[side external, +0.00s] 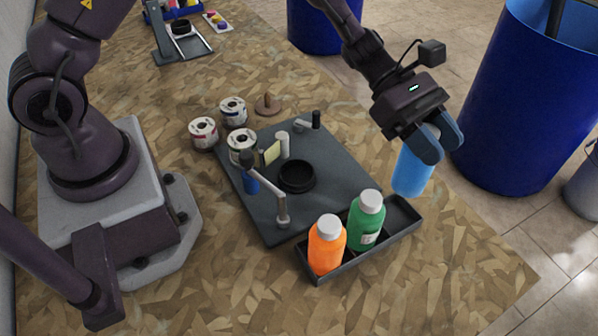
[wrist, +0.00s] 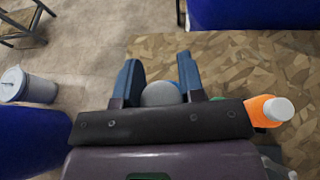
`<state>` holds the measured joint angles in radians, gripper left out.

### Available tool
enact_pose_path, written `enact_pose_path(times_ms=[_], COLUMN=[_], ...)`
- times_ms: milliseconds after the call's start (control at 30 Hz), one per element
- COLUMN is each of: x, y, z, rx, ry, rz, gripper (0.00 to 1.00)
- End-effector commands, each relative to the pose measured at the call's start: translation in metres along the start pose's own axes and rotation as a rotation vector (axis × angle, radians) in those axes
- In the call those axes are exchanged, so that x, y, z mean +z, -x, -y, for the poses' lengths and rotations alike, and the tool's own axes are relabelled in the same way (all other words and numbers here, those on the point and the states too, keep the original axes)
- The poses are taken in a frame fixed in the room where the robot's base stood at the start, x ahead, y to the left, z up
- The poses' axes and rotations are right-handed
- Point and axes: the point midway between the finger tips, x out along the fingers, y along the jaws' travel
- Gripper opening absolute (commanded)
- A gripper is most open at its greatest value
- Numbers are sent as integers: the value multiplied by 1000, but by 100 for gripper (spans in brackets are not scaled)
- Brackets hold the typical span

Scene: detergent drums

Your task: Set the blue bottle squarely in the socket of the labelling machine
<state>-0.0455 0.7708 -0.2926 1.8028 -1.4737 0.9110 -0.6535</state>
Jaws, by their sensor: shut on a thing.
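The blue bottle (side external: 412,172) is held in my gripper (side external: 437,147), above the right end of the black tray and slightly tilted in the side view. My gripper is shut on its top part, and the fingers hide much of the cap. In the wrist view the bottle's grey-white cap (wrist: 160,94) shows between the fingers (wrist: 160,78). The labelling machine (side external: 340,165) is a dark grey plate on the table. Its socket (side external: 297,176) is a round black ring, empty, to the left of the bottle in the side view.
The black tray (side external: 345,262) holds an orange bottle (side external: 327,245) and a green bottle (side external: 367,220). A bent grey arm (side external: 268,187) and small posts stand on the machine around the socket. Label rolls (side external: 203,133) lie at its back left. Large blue drums (side external: 520,100) stand beyond the table.

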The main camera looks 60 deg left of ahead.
Motion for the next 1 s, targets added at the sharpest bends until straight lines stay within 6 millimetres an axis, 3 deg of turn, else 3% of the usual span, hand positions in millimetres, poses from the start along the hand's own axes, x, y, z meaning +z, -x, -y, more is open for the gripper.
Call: enact_pose_path(times_ms=[600, 733, 833, 1000], x=[-2, -11, -30, -66], y=[8, 36, 73, 134], z=[-6, -22, -25, 4], rx=[19, 82, 138, 170], ry=[6, 33, 59, 75], rz=[2, 2, 3, 5], gripper=[0, 0, 0, 0])
